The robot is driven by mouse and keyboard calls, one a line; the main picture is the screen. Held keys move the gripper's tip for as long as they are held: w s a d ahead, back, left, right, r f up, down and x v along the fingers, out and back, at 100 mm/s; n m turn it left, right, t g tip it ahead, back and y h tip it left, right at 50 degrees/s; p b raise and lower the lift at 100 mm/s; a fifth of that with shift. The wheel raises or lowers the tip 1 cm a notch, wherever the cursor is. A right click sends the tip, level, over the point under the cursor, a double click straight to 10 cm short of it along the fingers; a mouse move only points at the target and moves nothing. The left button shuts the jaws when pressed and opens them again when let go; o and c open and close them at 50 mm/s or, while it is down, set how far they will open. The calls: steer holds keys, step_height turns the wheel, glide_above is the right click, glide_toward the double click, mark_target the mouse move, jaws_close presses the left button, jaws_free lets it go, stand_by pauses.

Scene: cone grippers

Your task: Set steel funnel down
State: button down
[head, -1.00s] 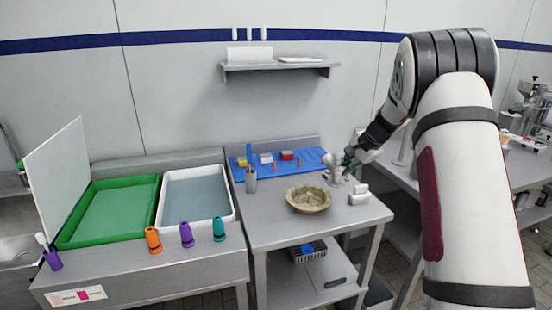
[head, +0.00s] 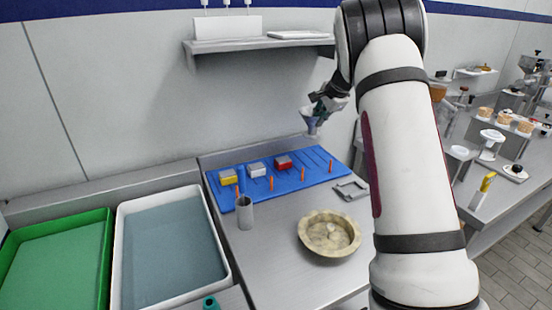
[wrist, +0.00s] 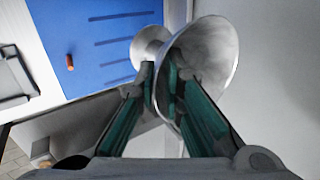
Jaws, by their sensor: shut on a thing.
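My gripper (head: 328,100) is shut on the steel funnel (head: 311,125), raised above the back right of the steel counter near the wall. In the wrist view the green-lined fingers of my gripper (wrist: 162,88) close on the funnel (wrist: 210,60). Its wide cone opens to the right of the fingers, and a smaller round end shows behind them to the left. A blue mat (head: 292,182) lies on the counter, below and left of the funnel in the head view; it also fills the upper left of the wrist view (wrist: 90,50).
The mat carries yellow, white and red blocks and several orange pegs. A grey cup (head: 245,213), a stone-coloured bowl (head: 329,235) and a grey frame (head: 351,190) stand on the counter. A wall shelf (head: 260,44) hangs above. White (head: 222,278) and green trays are left.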

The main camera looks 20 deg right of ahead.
step_height(320, 180, down, 10)
steer(key=shift+r+p, duration=0.15)
steer(key=shift+p, duration=0.25)
steer(key=c, duration=1.7)
jaws_free()
steer(key=shift+f, duration=0.2)
steer(key=shift+r, duration=0.1)
